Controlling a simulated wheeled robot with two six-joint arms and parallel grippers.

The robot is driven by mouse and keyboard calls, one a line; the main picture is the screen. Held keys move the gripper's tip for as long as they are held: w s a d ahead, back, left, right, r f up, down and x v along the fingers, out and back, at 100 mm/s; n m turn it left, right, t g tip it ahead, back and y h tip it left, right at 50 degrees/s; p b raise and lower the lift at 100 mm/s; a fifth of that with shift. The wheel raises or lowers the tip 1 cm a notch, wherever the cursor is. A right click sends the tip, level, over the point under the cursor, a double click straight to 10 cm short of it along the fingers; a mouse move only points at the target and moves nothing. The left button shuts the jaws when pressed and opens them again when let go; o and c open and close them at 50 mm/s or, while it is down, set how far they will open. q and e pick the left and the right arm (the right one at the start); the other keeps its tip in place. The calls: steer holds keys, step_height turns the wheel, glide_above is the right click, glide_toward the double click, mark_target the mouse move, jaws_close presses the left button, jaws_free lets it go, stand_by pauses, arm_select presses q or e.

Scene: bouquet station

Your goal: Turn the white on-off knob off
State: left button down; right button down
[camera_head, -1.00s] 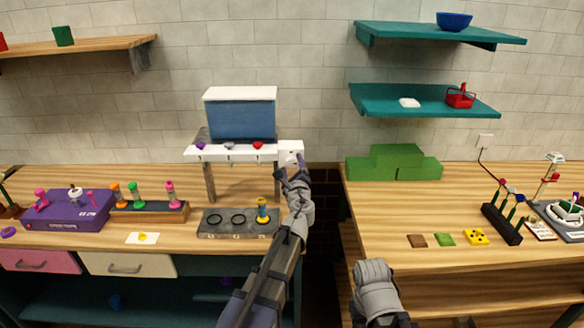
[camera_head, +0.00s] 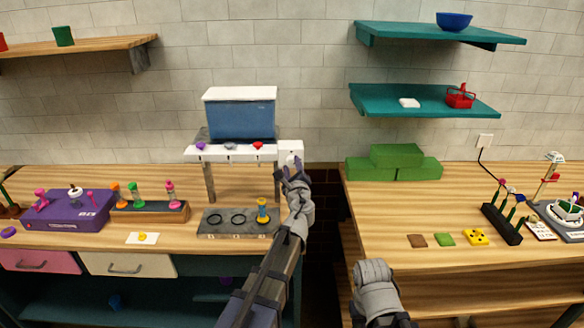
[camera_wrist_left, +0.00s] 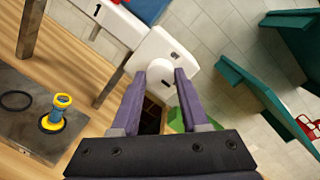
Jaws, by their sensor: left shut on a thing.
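The white on-off knob (camera_wrist_left: 160,80) is on a white panel (camera_wrist_left: 153,52) at the right end of the white rail of a stand.
A blue tank (camera_head: 241,118) with a white lid stands on the stand, above purple, grey and red knobs on the rail (camera_head: 210,154). A grey plate (camera_head: 208,233) holding a yellow-and-blue piece (camera_head: 262,212) lies below. Green blocks (camera_head: 372,170) stand on the right counter.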

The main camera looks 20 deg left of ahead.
arm_select(q)
steer(key=n+p, duration=0.1)
steer(key=n, duration=0.3)
steer(key=n+h, duration=0.1)
steer(key=n, duration=0.3)
steer(key=shift+s+a+n+p, duration=0.1)
steer(key=shift+n+p, duration=0.2)
steer(key=shift+n, duration=0.1)
steer(key=n, duration=0.4)
steer(key=shift+h, duration=0.3)
steer(key=shift+f+n+h, duration=0.1)
steer(key=shift+n+h, duration=0.2)
steer(key=shift+n, duration=1.7)
steer(key=shift+c, duration=2)
jaws_free()
steer(key=shift+s+p, duration=0.1)
steer(key=shift+p, duration=0.2)
